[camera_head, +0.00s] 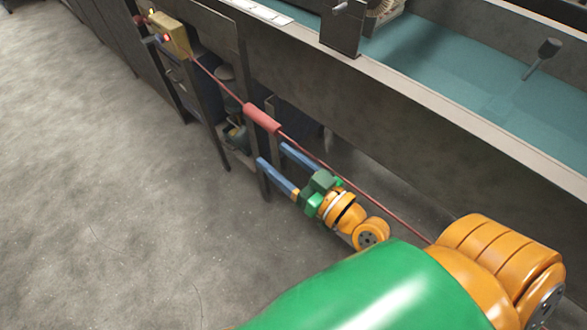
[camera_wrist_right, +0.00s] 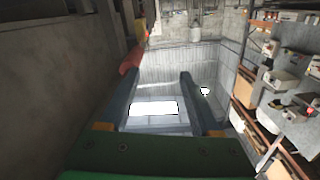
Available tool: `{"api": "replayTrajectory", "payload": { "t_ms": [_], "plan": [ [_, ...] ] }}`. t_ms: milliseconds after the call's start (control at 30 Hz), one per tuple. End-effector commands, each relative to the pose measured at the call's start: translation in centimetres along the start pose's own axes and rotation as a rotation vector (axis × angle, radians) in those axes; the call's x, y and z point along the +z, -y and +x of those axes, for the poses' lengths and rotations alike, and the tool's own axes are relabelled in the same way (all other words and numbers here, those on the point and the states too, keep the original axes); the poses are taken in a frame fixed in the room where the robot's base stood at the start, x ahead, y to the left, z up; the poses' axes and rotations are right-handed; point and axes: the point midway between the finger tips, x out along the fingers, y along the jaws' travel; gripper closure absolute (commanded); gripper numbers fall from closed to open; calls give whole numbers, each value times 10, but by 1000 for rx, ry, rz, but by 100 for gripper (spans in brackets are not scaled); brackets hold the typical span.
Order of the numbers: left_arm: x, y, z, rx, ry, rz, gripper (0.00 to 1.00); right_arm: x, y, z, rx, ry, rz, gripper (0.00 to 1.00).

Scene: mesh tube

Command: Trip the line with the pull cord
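The pull cord (camera_head: 345,178) is a thin red line along the front of the machine. It runs from a yellow switch box (camera_head: 170,36) at the upper left down to the lower right, passing behind my arm. A thicker red sleeve (camera_head: 262,118) sits on it; the sleeve also shows in the right wrist view (camera_wrist_right: 131,60), by the left finger's tip. My right gripper (camera_head: 273,153) is open, its two blue fingers pointing toward the sleeve, and nothing is seen between them. It shows in the wrist view too (camera_wrist_right: 158,78). My left gripper is not in view.
The long machine has a pale rail (camera_head: 440,108) and a teal bed (camera_head: 440,60) above the cord. Dark legs and an open shelf with objects (camera_head: 236,138) stand under it, close to the gripper. The grey floor (camera_head: 110,190) at left is clear.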

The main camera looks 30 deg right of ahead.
Motion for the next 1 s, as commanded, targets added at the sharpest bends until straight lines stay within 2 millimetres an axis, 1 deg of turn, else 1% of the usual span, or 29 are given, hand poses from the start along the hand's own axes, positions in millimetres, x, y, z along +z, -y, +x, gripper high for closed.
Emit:
{"api": "replayTrajectory", "payload": {
  "t_ms": [33, 300, 500, 800, 900, 1000],
  "plan": [
    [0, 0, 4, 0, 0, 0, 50, 3, 0, -5, 0, 4, -2, 36],
    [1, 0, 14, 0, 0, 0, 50, 4, -1, -32, 1, 5, -1, 36],
    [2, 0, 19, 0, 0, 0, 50, 2, 0, -47, -1, 3, 0, 36],
    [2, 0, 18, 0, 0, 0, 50, 0, 0, -48, -1, 0, 0, 36],
    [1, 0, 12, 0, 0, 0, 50, -2, 0, -48, -1, 0, -1, 36],
    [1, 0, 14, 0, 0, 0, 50, 0, 0, -48, -1, -1, 0, 36]
  ]
}}
